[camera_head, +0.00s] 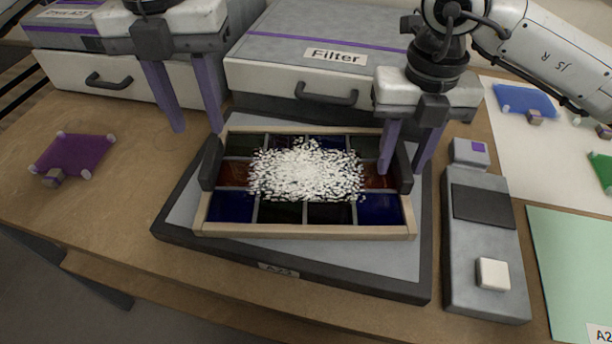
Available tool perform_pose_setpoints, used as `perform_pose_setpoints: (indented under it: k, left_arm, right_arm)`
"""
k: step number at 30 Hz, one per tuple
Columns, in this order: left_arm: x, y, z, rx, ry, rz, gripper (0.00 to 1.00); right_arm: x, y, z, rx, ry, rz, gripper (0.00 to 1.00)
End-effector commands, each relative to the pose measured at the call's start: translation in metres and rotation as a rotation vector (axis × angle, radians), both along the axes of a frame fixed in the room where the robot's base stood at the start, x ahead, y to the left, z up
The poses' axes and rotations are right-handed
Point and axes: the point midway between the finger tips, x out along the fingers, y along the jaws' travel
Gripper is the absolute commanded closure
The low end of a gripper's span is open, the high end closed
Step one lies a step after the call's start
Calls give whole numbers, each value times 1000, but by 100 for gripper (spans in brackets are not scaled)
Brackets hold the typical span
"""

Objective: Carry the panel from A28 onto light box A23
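The panel (304,233) has a pale wooden frame, dark glass panes in blue, green and red-brown, and a dark handle at each end. White flecks cover its middle. It lies on the grey, dark-rimmed light box (350,277), whose front label seems to read A23. My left gripper (197,130) is open and empty, above and behind the panel's left handle (211,162). My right gripper (402,170) is open, its fingers spread near the right handle (404,170); whether they touch it is unclear.
A grey device with a white button (493,273) stands right of the light box. Drawer units, one labelled Filter (336,57), stand behind. A purple square (72,154) lies at left, a blue one (526,99) at right. A pale green sheet (570,260) lies front right. The left tabletop is mostly clear.

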Motion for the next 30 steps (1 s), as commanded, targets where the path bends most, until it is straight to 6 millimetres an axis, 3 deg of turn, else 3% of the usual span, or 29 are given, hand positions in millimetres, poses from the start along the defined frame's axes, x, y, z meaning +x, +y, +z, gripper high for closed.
perform_pose_setpoints:
  k: [4, 11, 24, 30]
  left_arm:
    - [0, 0, 21, -1, -1, 0, 66]
    - [0, 0, 30, 1, 0, -1, 66]
    - [0, 0, 30, 1, 0, 0, 66]
    - [0, 0, 30, 1, 1, 0, 66]
  right_arm:
    - [0, 0, 0, 0, 0, 0, 66]
    - [1, 0, 10, 1, -2, 0, 66]
    - [0, 0, 96, 1, -3, 0, 66]
    - [0, 0, 117, 0, -1, 0, 66]
